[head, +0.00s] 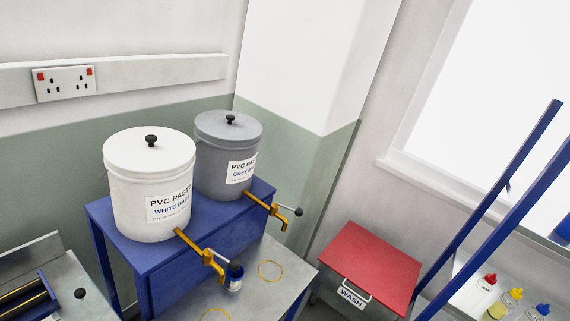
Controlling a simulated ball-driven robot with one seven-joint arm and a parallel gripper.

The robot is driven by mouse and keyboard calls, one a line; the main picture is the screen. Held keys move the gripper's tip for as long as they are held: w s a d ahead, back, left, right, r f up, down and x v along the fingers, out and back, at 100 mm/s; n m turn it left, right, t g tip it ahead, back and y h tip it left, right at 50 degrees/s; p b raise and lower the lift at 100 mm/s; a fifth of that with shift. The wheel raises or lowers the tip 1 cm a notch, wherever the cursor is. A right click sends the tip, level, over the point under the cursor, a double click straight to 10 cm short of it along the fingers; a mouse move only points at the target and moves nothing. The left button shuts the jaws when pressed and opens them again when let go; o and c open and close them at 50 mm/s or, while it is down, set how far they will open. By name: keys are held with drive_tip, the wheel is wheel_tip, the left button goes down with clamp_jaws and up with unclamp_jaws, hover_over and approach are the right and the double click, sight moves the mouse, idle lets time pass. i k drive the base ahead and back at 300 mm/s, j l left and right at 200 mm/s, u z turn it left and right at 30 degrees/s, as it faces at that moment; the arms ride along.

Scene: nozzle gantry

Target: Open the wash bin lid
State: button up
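The wash bin (349,298) stands low at the right of centre, with a white WASH label on its front. Its red lid (372,275) lies flat and closed on top. A pale bar handle (356,291) sits at the lid's front edge, just above the label. The bottom of the bin is cut off by the picture edge. My gripper is not in view.
A blue stand (143,252) left of the bin carries a white tub (135,215) and a grey tub (212,155) with brass taps. Blue frame bars (490,205) rise at the right. Several colour-capped bottles (513,297) stand on a shelf there.

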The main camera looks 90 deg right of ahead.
sight(387, 273)
drive_tip(key=z, duration=3.15)
drive_tip(key=i+l, duration=0.65)
drive_tip(key=l, duration=0.15)
